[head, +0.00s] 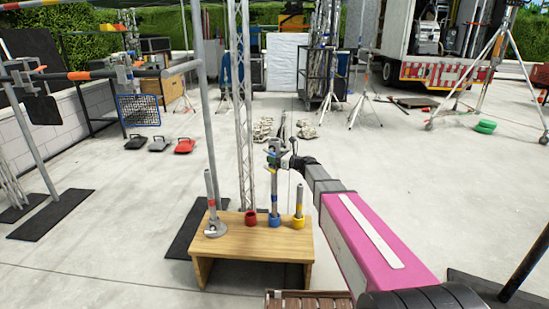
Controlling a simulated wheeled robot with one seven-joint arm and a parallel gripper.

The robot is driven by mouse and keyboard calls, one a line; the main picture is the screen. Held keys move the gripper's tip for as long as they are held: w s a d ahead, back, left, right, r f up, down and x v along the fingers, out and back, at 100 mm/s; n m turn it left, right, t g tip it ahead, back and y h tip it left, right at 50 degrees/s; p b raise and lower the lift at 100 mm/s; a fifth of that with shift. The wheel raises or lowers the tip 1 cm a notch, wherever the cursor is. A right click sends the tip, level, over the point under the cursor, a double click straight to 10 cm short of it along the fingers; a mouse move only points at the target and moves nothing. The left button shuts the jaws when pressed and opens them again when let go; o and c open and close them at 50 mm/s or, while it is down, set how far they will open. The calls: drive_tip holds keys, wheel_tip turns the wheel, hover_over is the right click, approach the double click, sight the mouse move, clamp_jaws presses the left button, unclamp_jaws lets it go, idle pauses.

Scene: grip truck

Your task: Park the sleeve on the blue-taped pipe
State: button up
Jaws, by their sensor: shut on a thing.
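My gripper (274,157) is above the wooden bench, at the top of an upright pipe with blue tape (274,199). It is shut on a small greyish piece, seemingly the sleeve, which is too small and too covered by the jaws to make out clearly. The piece is in line with the blue-taped pipe; I cannot tell whether it is around the pipe or just above it.
A lattice truss (244,120) and grey pole (205,110) rise close behind. Open concrete lies right.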

sight(274, 167)
drive_tip(key=shift+f, duration=0.3)
drive_tip(key=shift+f, duration=2.1)
drive_tip(key=shift+f, duration=0.5)
drive_tip(key=o, duration=1.4)
drive_tip(key=v, duration=1)
drive_tip(key=shift+s+d, duration=0.2)
drive_tip(key=shift+d, duration=0.15)
drive_tip(key=shift+s+f, duration=0.1)
